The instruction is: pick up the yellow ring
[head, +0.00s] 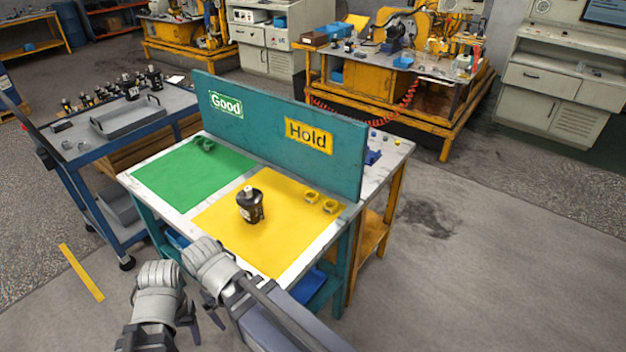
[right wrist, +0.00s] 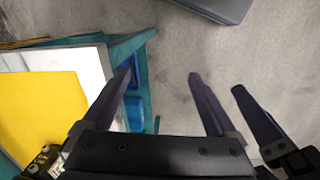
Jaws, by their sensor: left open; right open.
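Two yellow rings lie side by side on the yellow mat (head: 225,218) in the head view: one ring (head: 311,196) to the left, the other ring (head: 330,206) nearer the mat's right corner. My left gripper (head: 204,322) is low at the bottom of the head view, in front of the table and away from the rings; its dark fingers are partly hidden by arm parts. My right gripper (right wrist: 160,76) is open and empty in the right wrist view, over the table's edge and the floor. A yellowish-brass piece (right wrist: 42,160) shows at lower left there, partly hidden; I cannot tell which.
A black motor part (head: 250,206) stands on the yellow mat. Green rings (head: 204,144) lie on the green mat (head: 165,178). A teal divider (head: 270,125) stands along the mats' far side. A blue cart (head: 75,150) with a grey tray (head: 128,117) is at left. Floor right of the table is clear.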

